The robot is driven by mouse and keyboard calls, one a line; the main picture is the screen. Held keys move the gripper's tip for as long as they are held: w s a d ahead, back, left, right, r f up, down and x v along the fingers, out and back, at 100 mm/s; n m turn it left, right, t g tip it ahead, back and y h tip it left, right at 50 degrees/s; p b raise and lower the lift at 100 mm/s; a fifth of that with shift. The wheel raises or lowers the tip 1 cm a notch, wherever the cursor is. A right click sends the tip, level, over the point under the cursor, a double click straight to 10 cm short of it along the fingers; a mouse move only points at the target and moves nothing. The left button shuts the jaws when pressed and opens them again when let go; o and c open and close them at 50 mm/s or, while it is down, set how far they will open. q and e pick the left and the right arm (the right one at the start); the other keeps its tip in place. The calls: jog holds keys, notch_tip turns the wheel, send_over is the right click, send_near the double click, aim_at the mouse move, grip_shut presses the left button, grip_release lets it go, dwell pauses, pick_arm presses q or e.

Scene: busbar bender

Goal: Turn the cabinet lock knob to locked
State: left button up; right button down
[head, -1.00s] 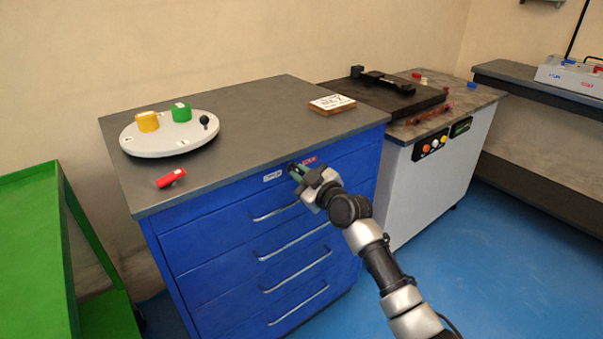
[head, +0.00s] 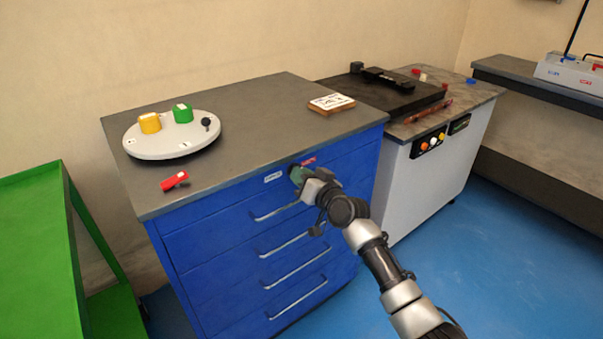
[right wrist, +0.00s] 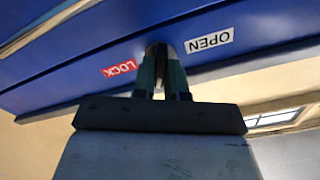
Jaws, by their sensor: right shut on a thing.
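The blue cabinet (head: 200,251) has a lock knob (right wrist: 156,47) on its top front strip, between a white OPEN label (head: 273,176) and a red LOCK label (head: 308,161). Both labels also show in the right wrist view, OPEN (right wrist: 209,41) to the right and LOCK (right wrist: 119,68) to the left. My right gripper (head: 297,174) is at the strip between the labels, shut on the knob, with its fingers (right wrist: 160,72) around it. The fingers hide most of the knob, so its pointing direction cannot be told. My left gripper is not in view.
On the cabinet top are a round white plate (head: 160,151) with yellow and green pieces, a red piece (head: 174,181) and a small sign (head: 332,103). Drawer handles (head: 290,240) project below my right gripper. A grey machine (head: 437,181) stands to the right, a green cart (head: 35,250) to the left.

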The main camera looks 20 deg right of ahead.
jog(key=m, duration=0.3)
jog(key=shift+p, duration=0.35)
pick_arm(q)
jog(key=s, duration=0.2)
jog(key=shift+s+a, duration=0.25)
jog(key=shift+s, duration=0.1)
pick_arm(e)
jog(key=shift+m, duration=0.4)
jog(key=c, duration=1.2)
grip_release()
jog(key=shift+o, duration=0.2)
pick_arm(q)
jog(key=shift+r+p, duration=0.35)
jog(key=shift+p, duration=0.1)
pick_arm(e)
jog(key=v, duration=1)
jog(key=shift+s, duration=0.4)
jog(key=shift+d, duration=0.15)
